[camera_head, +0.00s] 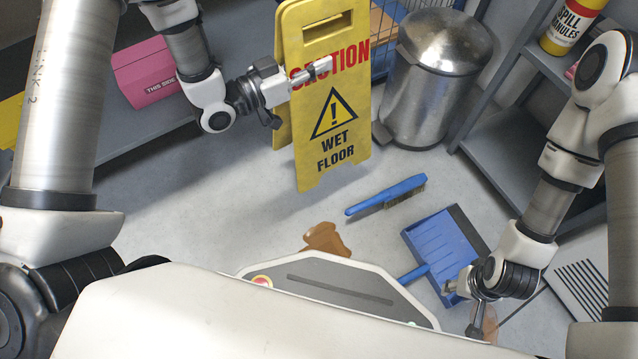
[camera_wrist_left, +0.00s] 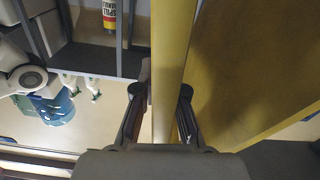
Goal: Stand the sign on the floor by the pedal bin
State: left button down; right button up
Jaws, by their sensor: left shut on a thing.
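The yellow wet floor sign (camera_head: 345,155) is upright, its two panels slightly apart, left of the metal pedal bin (camera_head: 425,95). My left gripper (camera_head: 312,73) is shut on the front panel's left edge, below its handle slot. In the left wrist view the fingers (camera_wrist_left: 160,115) close on both sides of a yellow panel (camera_wrist_left: 172,60). I cannot tell whether the sign's feet touch the floor. My right gripper (camera_head: 462,305) is open and empty, low at the right near the blue dustpan (camera_head: 440,240).
A blue-handled brush (camera_head: 385,195) lies on the floor between sign and dustpan. Brown spills (camera_head: 326,238) mark the floor nearer me. A grey shelf (camera_head: 505,150) with a granules tub (camera_head: 572,25) stands right of the bin. A pink box (camera_head: 147,72) sits at the left.

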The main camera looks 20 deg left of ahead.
aim_at(317, 99)
pick_arm(q)
notch_tip(317, 99, down, 10)
jog(key=b, duration=0.5)
jog(key=shift+r+b, duration=0.1)
jog(key=shift+b, duration=0.25)
jog(key=shift+r, duration=0.15)
jog(key=c, duration=1.2)
grip_release()
jog(key=shift+s, duration=0.1)
jog(key=shift+c, duration=0.2)
